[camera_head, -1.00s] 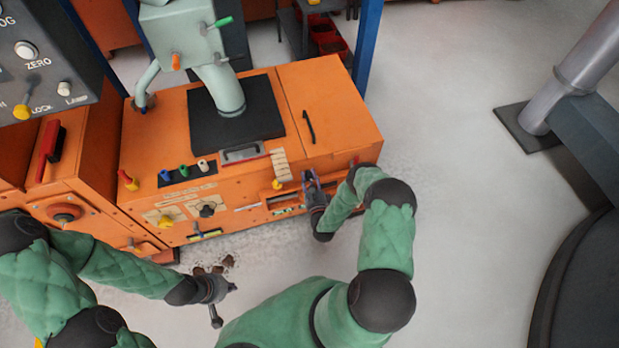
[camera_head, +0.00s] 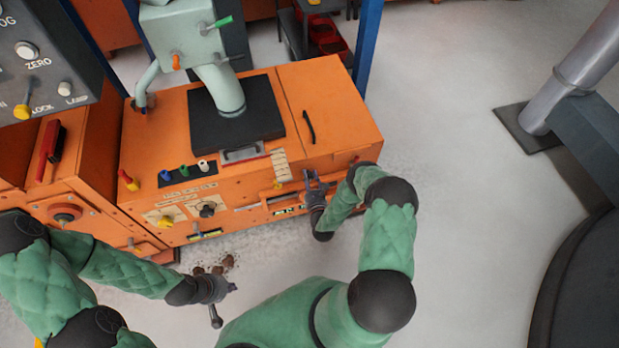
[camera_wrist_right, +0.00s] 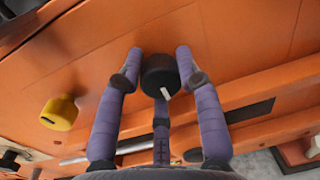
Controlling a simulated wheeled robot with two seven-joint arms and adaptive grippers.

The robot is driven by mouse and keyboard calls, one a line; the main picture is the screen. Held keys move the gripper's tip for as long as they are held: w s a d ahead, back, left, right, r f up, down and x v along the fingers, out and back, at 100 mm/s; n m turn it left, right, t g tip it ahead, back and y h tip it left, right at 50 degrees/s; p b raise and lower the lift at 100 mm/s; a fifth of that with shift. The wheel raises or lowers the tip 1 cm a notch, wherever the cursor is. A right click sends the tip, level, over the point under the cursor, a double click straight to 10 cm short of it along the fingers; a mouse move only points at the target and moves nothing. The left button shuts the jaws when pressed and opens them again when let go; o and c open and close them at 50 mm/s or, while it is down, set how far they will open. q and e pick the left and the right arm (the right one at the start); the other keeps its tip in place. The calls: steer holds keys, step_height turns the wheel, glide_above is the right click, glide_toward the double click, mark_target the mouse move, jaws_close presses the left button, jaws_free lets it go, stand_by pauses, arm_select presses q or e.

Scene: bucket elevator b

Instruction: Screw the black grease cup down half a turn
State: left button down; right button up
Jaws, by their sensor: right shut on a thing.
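The black grease cup (camera_wrist_right: 160,78) shows in the right wrist view as a short round black knob with a white mark on its rim, on the orange machine's front (camera_head: 240,208). My right gripper (camera_head: 308,178) is at that front, and its purple fingers stand around the cup, shut on it. In the head view the cup is hidden by the gripper. My left gripper (camera_head: 225,302) is over the floor in front of the machine, fingers spread and empty.
A yellow knob (camera_wrist_right: 59,113) sits left of the cup in the wrist view. A dark slot (camera_wrist_right: 250,111) and an orange ledge lie close on the right. Brown lumps (camera_head: 215,267) lie on the floor near my left gripper.

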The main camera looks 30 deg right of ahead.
steer(key=shift+d, duration=0.1)
steer(key=o, duration=1.2)
steer(key=shift+w, duration=0.1)
steer(key=shift+c, duration=0.2)
steer(key=v, duration=1.2)
